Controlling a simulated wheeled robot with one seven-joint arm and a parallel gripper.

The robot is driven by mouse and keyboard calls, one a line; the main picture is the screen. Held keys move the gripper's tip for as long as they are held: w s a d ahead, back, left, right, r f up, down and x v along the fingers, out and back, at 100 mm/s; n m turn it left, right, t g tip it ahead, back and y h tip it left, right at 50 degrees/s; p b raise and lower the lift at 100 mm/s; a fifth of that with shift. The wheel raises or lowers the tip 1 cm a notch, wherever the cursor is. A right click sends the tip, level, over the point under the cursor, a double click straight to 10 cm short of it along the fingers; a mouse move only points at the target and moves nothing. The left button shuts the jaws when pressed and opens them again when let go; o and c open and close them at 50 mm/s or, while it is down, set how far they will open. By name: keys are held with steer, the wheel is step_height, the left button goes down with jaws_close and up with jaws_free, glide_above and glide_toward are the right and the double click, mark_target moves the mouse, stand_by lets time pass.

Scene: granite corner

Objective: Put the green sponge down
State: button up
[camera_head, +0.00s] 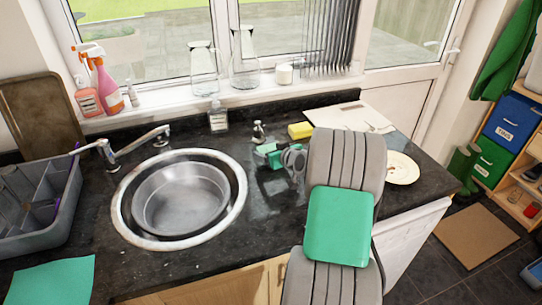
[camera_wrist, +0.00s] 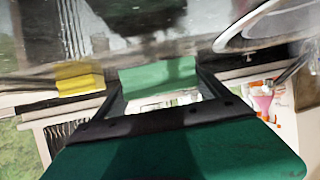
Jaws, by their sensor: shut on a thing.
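My gripper (camera_head: 281,158) is over the dark granite counter (camera_head: 262,205), to the right of the sink. It is shut on the green sponge (camera_wrist: 158,76), which sits between the two dark fingers in the wrist view. In the head view the sponge is small and partly covered by the gripper. I cannot tell whether the sponge touches the counter. My own grey and green arm hides part of the counter's front right.
A yellow sponge (camera_head: 300,130) lies just behind and right of my gripper; it also shows in the wrist view (camera_wrist: 80,77). The round sink (camera_head: 128,225) is to the left. A plate (camera_head: 403,170) and a white board (camera_head: 345,113) lie right.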

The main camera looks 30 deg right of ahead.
steer(key=shift+s+f, duration=0.1)
steer(key=shift+f, duration=1.25)
steer(key=o, duration=1.3)
steer(key=shift+f, duration=0.1)
